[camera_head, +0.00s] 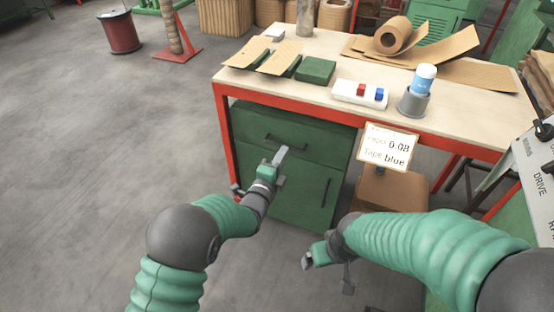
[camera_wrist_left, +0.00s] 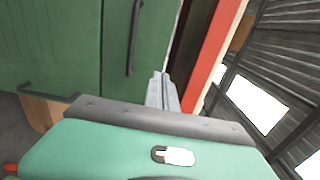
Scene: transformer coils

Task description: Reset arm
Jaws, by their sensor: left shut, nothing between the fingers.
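My left gripper (camera_head: 282,155) is raised in front of the green cabinet under the workbench, below the tabletop edge. Its fingers are together with nothing between them. In the left wrist view the closed fingers (camera_wrist_left: 163,90) point towards the green cabinet doors and the red table frame. My right gripper (camera_head: 308,261) hangs low, right of and below the left one, in front of the cabinet's lower part. It is seen small and from behind, so its finger opening is unclear.
The workbench (camera_head: 455,121) holds green blocks, brown sheets, a paper roll (camera_head: 392,36), a white tray (camera_head: 347,98) with red and blue pieces, and a blue-white can in a grey cup (camera_head: 412,104). A sign (camera_head: 387,148) hangs in front. Open floor (camera_head: 90,130) lies left.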

